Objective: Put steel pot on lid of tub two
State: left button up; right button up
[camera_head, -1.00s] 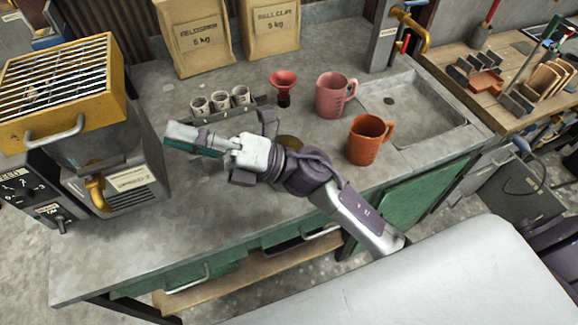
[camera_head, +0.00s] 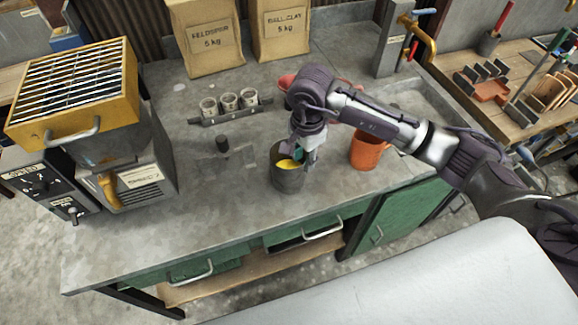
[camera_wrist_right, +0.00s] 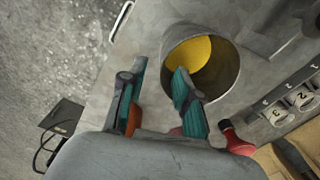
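The steel pot (camera_head: 288,180) is a dark grey open cylinder with yellow inside, upright on the bench; it also shows in the right wrist view (camera_wrist_right: 228,82). My right gripper (camera_head: 304,158) points down at the pot's right rim. In the right wrist view its teal fingers (camera_wrist_right: 158,100) are spread apart, one overlapping the pot's mouth and one outside it; contact is unclear. Three small pale tubs stand in a rack. Tub two (camera_head: 229,102) is the middle one; its lid shows a "2" in the wrist view (camera_wrist_right: 303,98). My left gripper is out of view.
The orange mug (camera_head: 368,150) is close on the right. A yellow-topped machine (camera_head: 75,95) fills the left; the front-left bench is clear.

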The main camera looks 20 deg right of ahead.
notch_tip(320, 180, down, 2)
jog(key=p, duration=0.3)
send_over(300, 183)
notch_tip(300, 183, down, 5)
jog(key=shift+r, duration=0.15)
jog(key=shift+f, duration=0.45)
grip_shut()
jog(key=shift+r, duration=0.1)
